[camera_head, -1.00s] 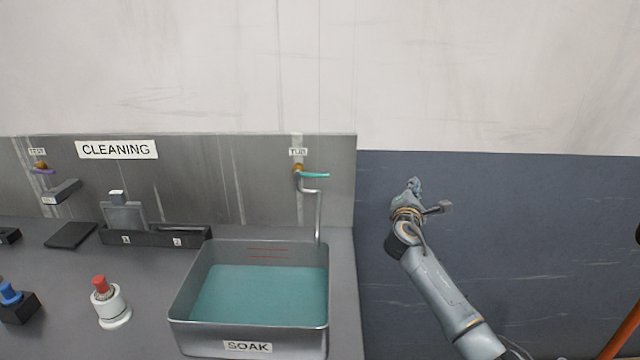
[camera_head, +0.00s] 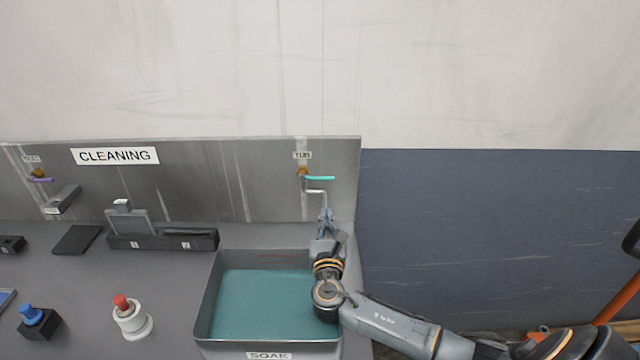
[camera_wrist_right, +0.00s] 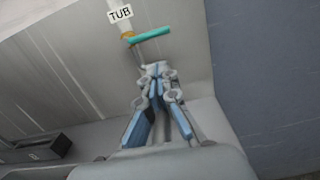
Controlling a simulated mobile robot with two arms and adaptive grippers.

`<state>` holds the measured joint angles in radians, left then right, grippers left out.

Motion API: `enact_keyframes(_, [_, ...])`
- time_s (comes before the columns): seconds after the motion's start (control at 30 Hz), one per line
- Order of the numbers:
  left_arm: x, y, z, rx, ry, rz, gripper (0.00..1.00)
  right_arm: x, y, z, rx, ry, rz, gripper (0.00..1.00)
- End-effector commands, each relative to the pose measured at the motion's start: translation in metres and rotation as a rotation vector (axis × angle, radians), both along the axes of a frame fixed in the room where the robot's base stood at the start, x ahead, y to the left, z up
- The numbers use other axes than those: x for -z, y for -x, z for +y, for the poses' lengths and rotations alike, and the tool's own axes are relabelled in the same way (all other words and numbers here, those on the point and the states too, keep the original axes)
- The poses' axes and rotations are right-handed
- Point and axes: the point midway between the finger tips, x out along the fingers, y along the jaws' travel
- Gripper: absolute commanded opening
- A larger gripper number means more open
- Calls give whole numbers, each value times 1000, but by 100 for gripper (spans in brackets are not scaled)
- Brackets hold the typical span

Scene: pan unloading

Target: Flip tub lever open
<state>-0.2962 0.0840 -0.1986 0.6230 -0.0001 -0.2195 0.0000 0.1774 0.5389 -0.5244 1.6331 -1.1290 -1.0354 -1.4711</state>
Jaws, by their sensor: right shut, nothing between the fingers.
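The tub lever (camera_head: 319,178) is a teal bar on a brass valve under the TUB label, high on the grey back panel. It points right and lies about level. In the right wrist view the lever (camera_wrist_right: 150,35) shows just beyond the fingertips. My right gripper (camera_head: 325,214) is shut and empty, below the lever and in front of the tap pipe, over the back right of the tub; its closed fingers (camera_wrist_right: 155,70) also show in the wrist view. A gap separates them from the lever. The tub (camera_head: 206,300) holds teal water. My left gripper is not in view.
The tap's bent pipe (camera_head: 314,191) hangs below the lever, partly hidden by my gripper. A dark rack (camera_head: 150,242), a red-topped white bottle (camera_head: 132,318) and a blue-knobbed block (camera_head: 38,322) stand to the left. Open space lies right of the counter.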

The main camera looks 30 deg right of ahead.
Motion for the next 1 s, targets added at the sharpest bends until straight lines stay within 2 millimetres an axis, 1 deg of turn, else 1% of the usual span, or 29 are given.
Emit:
enact_keyframes(0.2, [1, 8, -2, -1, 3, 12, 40, 0, 0, 0, 0, -1, -1, 0])
enact_keyframes(0.37, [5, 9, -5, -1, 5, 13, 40, 1, -5, -3, 1, -2, -2, 0])
enact_keyframes(0.47, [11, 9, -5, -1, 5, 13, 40, 1, -16, -10, 2, 0, -4, 0])
enact_keyframes(0.7, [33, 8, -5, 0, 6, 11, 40, -1, -53, -34, 4, -1, -5, 0])
enact_keyframes(0.8, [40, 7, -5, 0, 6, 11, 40, -3, -67, -42, 3, 0, -4, 0])
enact_keyframes(0.9, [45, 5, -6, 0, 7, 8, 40, -4, -77, -48, 2, -1, -2, 0])
enact_keyframes(1.0, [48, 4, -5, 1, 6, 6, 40, -6, -83, -52, 2, -1, -2, 0])
